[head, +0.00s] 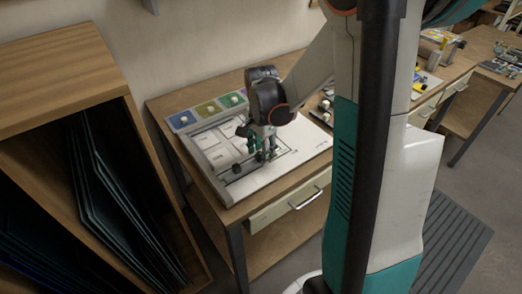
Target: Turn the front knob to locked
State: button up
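A white board (300,150) with printed lines and a grey frame lies on the wooden workbench (163,104). A small dark round part (237,168), possibly a knob, sits near the board's front left. I cannot tell for sure which part is the front knob or how it is turned. My gripper (263,156) points down over the front middle of the board, to the right of that dark part. Its fingers are small and dark against the board, so their opening and any contact are unclear. My wrist hides part of the board behind it.
Coloured tiles with pale round pieces (210,108) lie along the board's back left edge. A wooden rack (60,70) with dark panels stands close on the left. A drawer with a metal handle (305,199) is under the bench front. A second bench (478,50) stands at right.

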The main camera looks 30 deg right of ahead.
notch_tip(320, 180, up, 12)
dwell(0.8)
dwell(0.3)
